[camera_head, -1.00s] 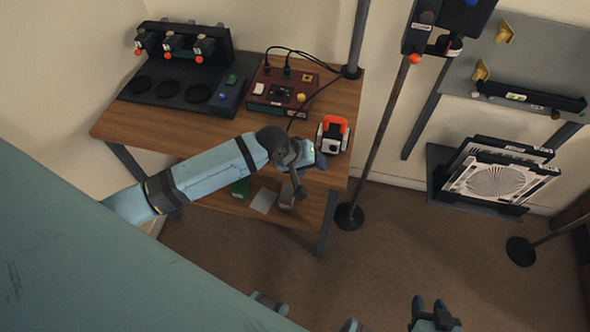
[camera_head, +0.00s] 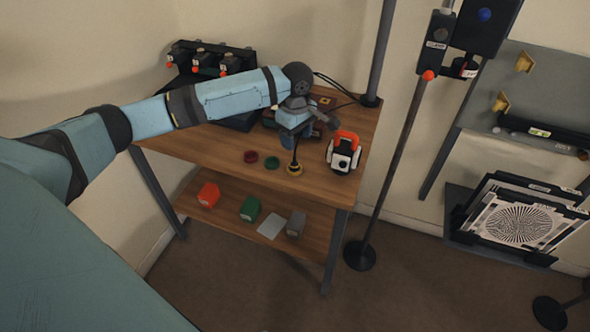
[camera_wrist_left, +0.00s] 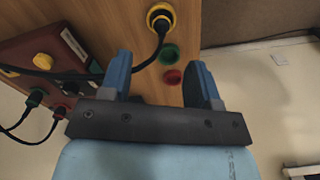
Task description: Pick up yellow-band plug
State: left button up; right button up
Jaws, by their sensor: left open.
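The yellow-band plug (camera_head: 294,169) stands on the wooden table top near its front edge, with a black cable rising from it. In the left wrist view the plug (camera_wrist_left: 160,16) is at the top, a yellow ring around a dark middle, with the cable curving down and left. My left gripper (camera_head: 294,143) hangs above and just behind the plug, apart from it. In the wrist view its two blue fingers (camera_wrist_left: 160,70) are spread, with nothing held between them. My right gripper is out of view.
A green ring (camera_head: 272,162) and a red ring (camera_head: 250,157) lie left of the plug. An orange-and-white device (camera_head: 344,153) stands close on its right. A dark red box (camera_wrist_left: 28,55) with cables is behind. Small boxes lie on the lower shelf (camera_head: 255,240).

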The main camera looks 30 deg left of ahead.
pick_arm(q)
send_over(294, 163)
jog(key=f, duration=0.4)
jog(key=shift+w+d+f, duration=0.2)
jog(key=shift+w, duration=0.05)
jog(key=f, duration=0.2)
jog(key=f+b, duration=0.1)
jog(key=f, duration=0.2)
jog(key=shift+s+a+f, duration=0.1)
jog(key=shift+s+a, duration=0.05)
jog(key=shift+a, duration=0.05)
jog(key=c, duration=1)
